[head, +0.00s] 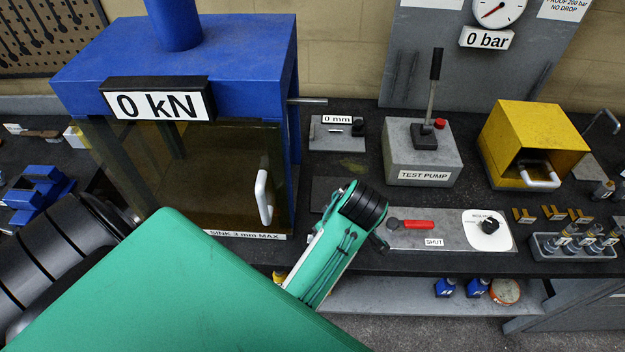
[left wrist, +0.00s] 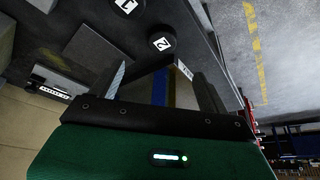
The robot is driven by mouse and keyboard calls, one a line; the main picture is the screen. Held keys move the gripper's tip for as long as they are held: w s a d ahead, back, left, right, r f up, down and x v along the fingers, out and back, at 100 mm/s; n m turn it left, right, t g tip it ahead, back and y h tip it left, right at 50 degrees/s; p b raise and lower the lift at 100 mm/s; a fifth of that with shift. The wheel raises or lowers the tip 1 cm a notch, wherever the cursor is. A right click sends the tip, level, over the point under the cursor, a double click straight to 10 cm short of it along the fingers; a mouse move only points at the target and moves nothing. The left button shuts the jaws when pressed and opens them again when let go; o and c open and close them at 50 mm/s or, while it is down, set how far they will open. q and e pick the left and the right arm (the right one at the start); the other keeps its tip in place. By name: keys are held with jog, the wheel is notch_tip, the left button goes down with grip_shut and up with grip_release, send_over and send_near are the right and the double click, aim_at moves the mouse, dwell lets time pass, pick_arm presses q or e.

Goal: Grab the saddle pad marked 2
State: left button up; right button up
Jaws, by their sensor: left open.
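The saddle pad marked 2 (left wrist: 161,43) is a dark round disc with a white label. It lies on the dark bench top in the left wrist view, near the bench edge. My left gripper (left wrist: 158,72) is open with nothing held. Its two dark fingers point toward the pad, which appears beyond the fingertips and between their lines. A similar disc marked 1 (left wrist: 127,5) lies farther up, cut by the frame's top. Neither disc is visible in the head view, where my arms cover part of the bench. My right gripper is not in view.
A blue press (head: 270,70) reading 0 kN stands on the bench at the left. A test pump (head: 423,160), a yellow box (head: 535,140) and a valve plate (head: 445,233) with a red lever are to the right.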

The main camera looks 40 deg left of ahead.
pick_arm(q)
jog(key=p+x, duration=0.1)
jog(key=x, duration=0.6)
jog(key=shift+a+p, duration=0.2)
jog(key=shift+p, duration=0.2)
jog(key=shift+a+f, duration=0.1)
jog(key=shift+f, duration=0.25)
jog(key=shift+a+f+p, duration=0.15)
jog(key=shift+f+p, duration=0.2)
jog(key=shift+p, duration=0.05)
jog(key=p+x, duration=0.2)
jog(key=x, duration=0.2)
jog(key=shift+s+a+f, duration=0.1)
jog(key=shift+a, duration=0.1)
jog(key=shift+f, duration=0.3)
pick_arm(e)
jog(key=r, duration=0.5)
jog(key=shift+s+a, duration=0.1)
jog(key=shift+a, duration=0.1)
pick_arm(q)
jog(key=shift+c, duration=0.2)
jog(key=c, duration=1.1)
